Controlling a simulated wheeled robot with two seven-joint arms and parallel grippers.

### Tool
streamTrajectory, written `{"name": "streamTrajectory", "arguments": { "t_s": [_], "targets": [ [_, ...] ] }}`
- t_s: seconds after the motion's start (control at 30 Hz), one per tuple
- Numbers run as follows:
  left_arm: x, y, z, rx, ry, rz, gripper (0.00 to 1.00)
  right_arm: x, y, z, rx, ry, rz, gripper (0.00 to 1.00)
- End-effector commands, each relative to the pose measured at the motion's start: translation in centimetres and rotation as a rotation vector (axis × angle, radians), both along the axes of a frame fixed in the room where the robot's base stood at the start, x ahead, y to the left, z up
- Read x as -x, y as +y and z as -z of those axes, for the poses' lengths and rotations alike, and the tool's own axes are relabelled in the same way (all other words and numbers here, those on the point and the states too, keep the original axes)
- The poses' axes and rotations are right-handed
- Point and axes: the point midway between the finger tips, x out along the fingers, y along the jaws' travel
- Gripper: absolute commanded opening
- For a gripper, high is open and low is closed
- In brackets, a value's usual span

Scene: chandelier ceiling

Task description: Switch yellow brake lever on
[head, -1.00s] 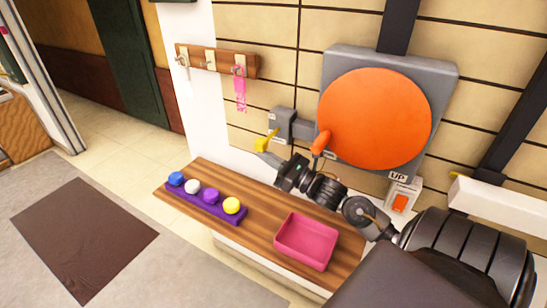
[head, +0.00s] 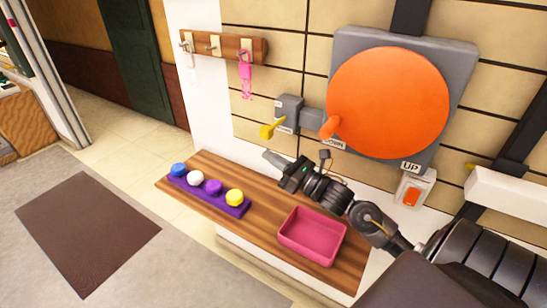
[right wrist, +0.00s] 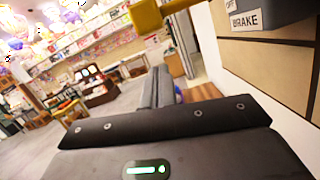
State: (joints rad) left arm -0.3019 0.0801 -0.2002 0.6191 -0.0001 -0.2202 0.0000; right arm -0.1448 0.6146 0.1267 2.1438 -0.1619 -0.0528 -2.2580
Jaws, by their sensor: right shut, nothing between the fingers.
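The yellow brake lever (head: 271,130) sticks out from a small grey box (head: 289,112) on the tiled wall, left of the big orange disc. In the right wrist view the lever (right wrist: 152,14) is at the top, beside the grey box labelled BRAKE (right wrist: 256,14). My right gripper (head: 270,157) is shut and empty. It is just below the lever and apart from it, above the wooden shelf. In the right wrist view its fingers (right wrist: 158,88) point away below the lever. My left gripper is in neither view.
The wooden shelf (head: 262,218) below holds a pink tray (head: 313,236) and a purple strip (head: 208,195) with coloured knobs. A hook rack (head: 224,46) with a pink tag hangs at upper left.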

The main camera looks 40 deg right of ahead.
Motion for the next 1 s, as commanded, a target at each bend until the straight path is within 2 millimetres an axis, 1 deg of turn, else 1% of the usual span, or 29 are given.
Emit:
{"name": "streamTrajectory", "arguments": {
  "t_s": [0.03,0.1,0.3,0.4,0.6,1.0],
  "targets": [
    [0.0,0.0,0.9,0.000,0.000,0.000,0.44,1.5,-0.6,0.8,0.008,0.006,0.000,0.00],
    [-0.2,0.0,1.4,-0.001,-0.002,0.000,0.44,3.0,-1.1,1.2,0.006,0.006,0.002,0.00],
    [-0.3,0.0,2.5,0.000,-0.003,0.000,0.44,6.3,-2.3,1.8,0.005,0.005,0.001,0.00],
    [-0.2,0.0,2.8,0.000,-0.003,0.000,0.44,7.4,-2.8,1.9,0.004,0.003,0.002,0.00],
    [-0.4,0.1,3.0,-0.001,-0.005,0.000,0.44,8.5,-3.1,2.0,0.003,0.001,0.001,0.00],
    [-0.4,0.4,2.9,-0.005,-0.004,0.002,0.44,8.5,-3.2,1.9,0.000,0.002,0.000,0.00]
  ]
}}
